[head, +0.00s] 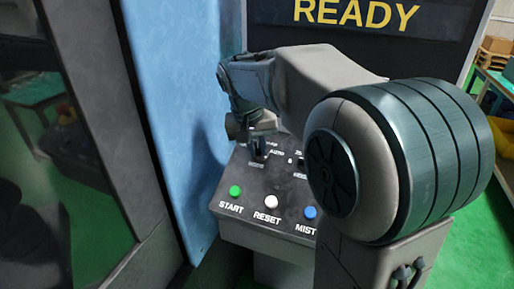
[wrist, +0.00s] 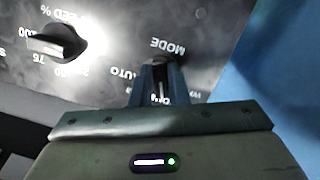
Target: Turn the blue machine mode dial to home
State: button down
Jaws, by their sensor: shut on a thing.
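The mode dial (wrist: 159,61) is a small dark knob on the dark control panel, below the word MODE, which appears upside down in the wrist view. My gripper (wrist: 157,76) has its two fingers on either side of the dial, shut on it. In the head view my gripper (head: 258,152) reaches down to the panel's upper left part, by the word AUTO, and mostly hides the dial. The fingers cover part of the labels around it, so I cannot tell which mode the dial points to.
The control panel (head: 240,222) carries a green START button (head: 235,190), a white RESET button (head: 271,201) and a blue MIST button (head: 310,212). A black speed dial (wrist: 62,42) sits beside the mode dial. The blue machine wall (head: 178,110) stands close at left. A screen (head: 355,15) reads READY.

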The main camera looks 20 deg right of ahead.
jog(key=c, duration=1.4)
grip_release()
jog(key=v, duration=1.3)
jog(key=shift+a+r, duration=0.15)
jog(key=shift+r, duration=0.25)
jog(key=shift+s, duration=0.1)
